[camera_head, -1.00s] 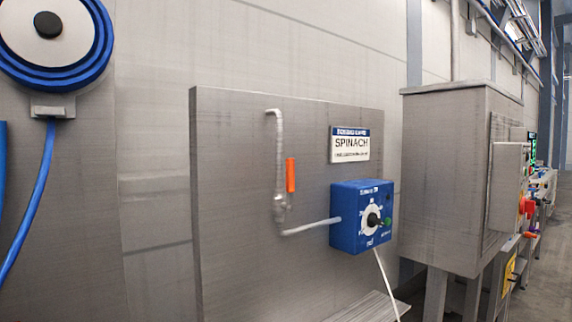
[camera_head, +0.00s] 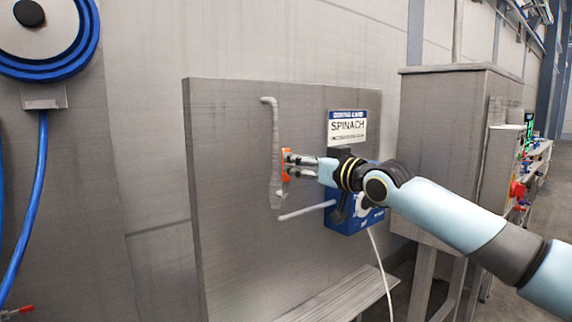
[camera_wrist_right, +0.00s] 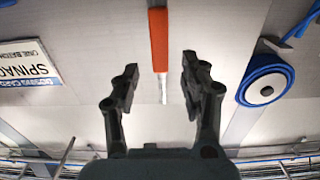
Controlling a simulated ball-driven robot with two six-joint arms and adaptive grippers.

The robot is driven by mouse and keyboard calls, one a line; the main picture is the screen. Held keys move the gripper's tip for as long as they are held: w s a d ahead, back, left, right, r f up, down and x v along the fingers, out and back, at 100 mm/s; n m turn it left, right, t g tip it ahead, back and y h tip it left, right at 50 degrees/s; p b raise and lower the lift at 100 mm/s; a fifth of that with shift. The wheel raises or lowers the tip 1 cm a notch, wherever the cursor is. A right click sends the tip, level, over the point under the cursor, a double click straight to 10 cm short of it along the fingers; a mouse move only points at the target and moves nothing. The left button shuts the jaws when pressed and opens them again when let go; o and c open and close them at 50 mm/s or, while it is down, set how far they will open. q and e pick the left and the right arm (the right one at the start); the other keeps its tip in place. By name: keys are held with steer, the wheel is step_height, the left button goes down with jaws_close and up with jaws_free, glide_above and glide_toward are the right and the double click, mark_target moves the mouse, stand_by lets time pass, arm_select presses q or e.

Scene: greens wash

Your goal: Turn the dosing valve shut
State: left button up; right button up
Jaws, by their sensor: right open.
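The dosing valve's orange handle (camera_head: 285,164) stands upright along the pipe (camera_head: 273,140) on the grey panel. In the head view my right gripper (camera_head: 286,166) is at the handle and covers part of it. In the right wrist view the orange handle (camera_wrist_right: 158,40) hangs in from the top, between the lines of the two fingers but beyond the tips. My right gripper (camera_wrist_right: 158,82) is open and empty there, with the fingers either side of the handle's line. Whether a finger touches the handle cannot be told. My left gripper is not in view.
A blue dosing box (camera_head: 345,223) with a dial sits below my right wrist, partly hidden by it. The SPINACH sign (camera_head: 347,128) is above. A blue hose reel (camera_head: 45,38) hangs at the left and a steel cabinet (camera_head: 440,150) stands at the right.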

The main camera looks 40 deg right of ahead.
mark_target(286, 182)
steer(key=w, duration=0.5)
steer(key=shift+w+a, duration=0.2)
steer(key=shift+w, duration=0.15)
jaws_close()
